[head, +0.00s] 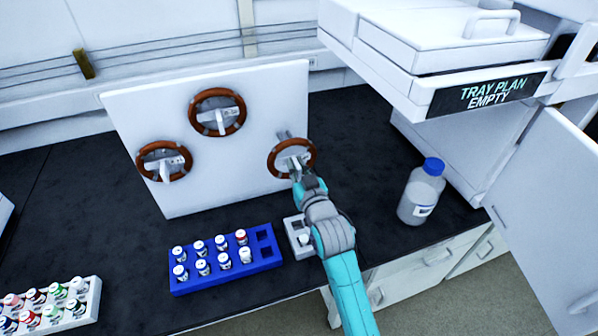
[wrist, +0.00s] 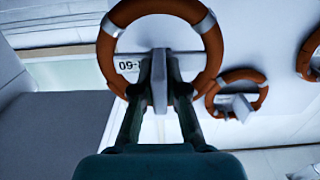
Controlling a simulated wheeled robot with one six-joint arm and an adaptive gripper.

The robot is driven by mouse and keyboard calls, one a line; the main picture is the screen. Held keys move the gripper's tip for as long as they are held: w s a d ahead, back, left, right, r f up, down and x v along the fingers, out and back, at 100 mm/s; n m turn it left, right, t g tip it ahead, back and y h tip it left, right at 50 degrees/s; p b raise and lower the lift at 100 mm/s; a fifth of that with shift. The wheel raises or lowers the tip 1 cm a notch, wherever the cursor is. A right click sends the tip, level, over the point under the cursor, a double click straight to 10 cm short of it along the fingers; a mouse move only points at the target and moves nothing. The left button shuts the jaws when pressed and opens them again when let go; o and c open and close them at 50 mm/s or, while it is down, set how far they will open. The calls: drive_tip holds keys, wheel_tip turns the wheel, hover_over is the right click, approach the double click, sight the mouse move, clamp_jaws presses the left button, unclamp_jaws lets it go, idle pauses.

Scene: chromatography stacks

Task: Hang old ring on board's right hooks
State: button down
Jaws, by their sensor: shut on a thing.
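A brown ring (head: 271,168) with grey clips and a pale crossbar is in front of the right part of the white board (head: 240,95). My gripper (head: 294,166) is shut on the grey grip tab at the ring's middle. In the wrist view the ring (wrist: 219,45) faces me, the tab (wrist: 159,80) is between my fingers, and a label reading "09-" shows behind. Grey hook pieces (head: 283,134) show at the ring's upper edge. Whether the ring rests on them or is just in front, I cannot tell.
Two more brown rings hang on the board, at upper middle (head: 193,108) and left (head: 142,165). Below are a blue vial rack (head: 215,284) and a small grey holder (head: 291,226). A blue-capped bottle (head: 421,195) stands right of my arm. Dark bench is clear between board and bottle.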

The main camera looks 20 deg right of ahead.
drive_tip(key=w, duration=0.7)
idle(0.5)
drive_tip(key=shift+w, duration=0.1)
drive_tip(key=shift+f, duration=0.75)
idle(0.7)
drive_tip(key=c, duration=1.1)
unclamp_jaws()
drive_tip(key=shift+c, duration=0.2)
drive_tip(key=s, duration=1)
drive_tip(key=shift+s, duration=0.1)
drive_tip(key=s, duration=1.4)
